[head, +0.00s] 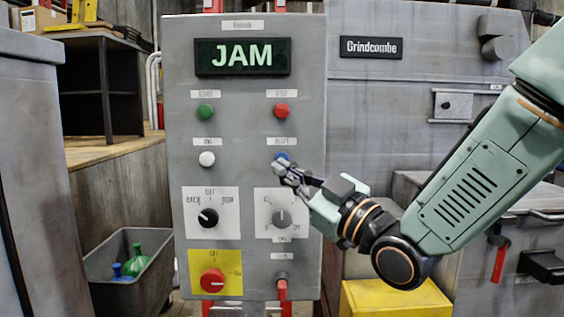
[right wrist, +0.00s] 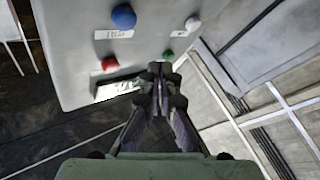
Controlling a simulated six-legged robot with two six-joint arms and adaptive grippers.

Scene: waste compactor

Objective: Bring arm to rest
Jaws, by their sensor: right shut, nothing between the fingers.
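My right arm comes in from the right in the head view. Its gripper (head: 289,176) is shut and empty, in front of the grey control panel (head: 240,135), with its tips over the lower part of the blue button (head: 281,157). I cannot tell from the head view whether it touches the panel. In the right wrist view the shut fingers (right wrist: 158,72) point past the panel face, and the blue button (right wrist: 123,17) is up and left of them, apart from the fingertips. My left gripper is not in view.
The panel has a lit "JAM" display (head: 242,57), a green button (head: 205,111), a red button (head: 281,110), a white button (head: 207,159), black and grey dials, and a red knob (head: 212,280) on a yellow plate. A grey bin (head: 105,290) stands lower left. A yellow block (head: 395,298) is below my arm.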

